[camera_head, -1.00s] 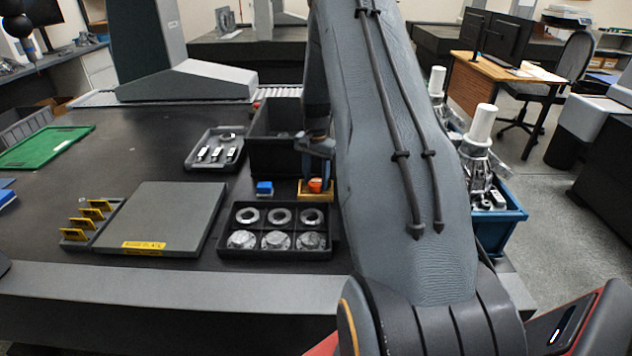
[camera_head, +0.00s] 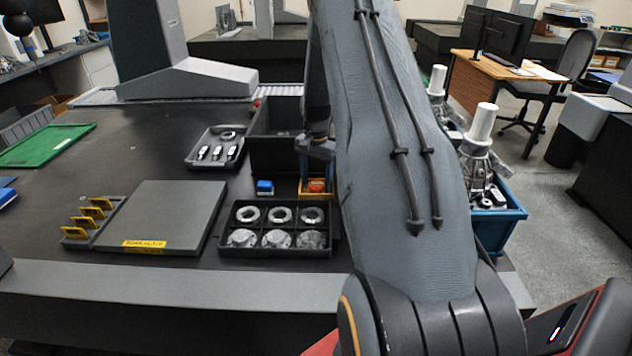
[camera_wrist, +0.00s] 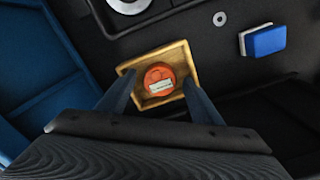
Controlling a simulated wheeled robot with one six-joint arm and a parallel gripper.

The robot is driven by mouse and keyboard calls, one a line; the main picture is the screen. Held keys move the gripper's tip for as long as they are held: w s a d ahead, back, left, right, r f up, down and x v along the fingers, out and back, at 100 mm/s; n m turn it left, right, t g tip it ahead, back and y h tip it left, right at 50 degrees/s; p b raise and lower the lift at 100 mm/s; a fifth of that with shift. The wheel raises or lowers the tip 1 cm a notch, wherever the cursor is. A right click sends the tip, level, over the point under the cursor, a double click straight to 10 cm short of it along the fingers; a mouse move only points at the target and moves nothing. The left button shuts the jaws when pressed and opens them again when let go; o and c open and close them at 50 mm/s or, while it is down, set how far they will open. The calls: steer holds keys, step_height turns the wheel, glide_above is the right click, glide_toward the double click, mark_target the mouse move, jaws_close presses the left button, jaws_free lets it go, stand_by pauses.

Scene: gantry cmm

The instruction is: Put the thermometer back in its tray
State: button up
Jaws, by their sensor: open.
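The thermometer (camera_wrist: 160,79) is a round orange piece with a small white display. It sits inside the small square yellow tray (camera_wrist: 181,54), a little toward the tray's middle in the wrist view. In the head view the thermometer (camera_head: 316,185) shows orange in the yellow tray (camera_head: 304,195), beside the black parts box. My gripper (camera_wrist: 157,90) is open, with its two fingers apart on either side of the thermometer. In the head view my gripper (camera_head: 317,180) is above the tray and partly hides it. I cannot tell whether the fingers touch the thermometer.
A blue block (camera_wrist: 265,41) lies next to the yellow tray. A black parts box (camera_head: 275,253) with rings and machined pieces stands in front. A tall black bin (camera_head: 283,153) stands behind. A blue bin (camera_head: 498,232) is at the right. A grey plate (camera_head: 165,215) lies left.

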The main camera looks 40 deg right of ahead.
mark_target(316, 184)
step_height(316, 184, up, 11)
steer(key=b, duration=0.2)
steer(key=s+a+r+n, duration=0.25)
steer(key=s+a, duration=0.25)
steer(key=a, duration=0.5)
steer(key=s+a+r+n, duration=0.1)
steer(key=s+a+n, duration=0.35)
steer(key=a, duration=0.55)
steer(key=s+a+f+n, duration=0.1)
steer(key=s+a+n, duration=0.2)
steer(key=s+a, duration=0.2)
steer(key=s+a+f+n, duration=0.1)
steer(key=s+a+n, duration=0.2)
steer(key=s, duration=0.8)
steer(key=a, duration=0.2)
steer(key=shift+s+a, duration=0.3)
steer(key=shift+a, duration=0.05)
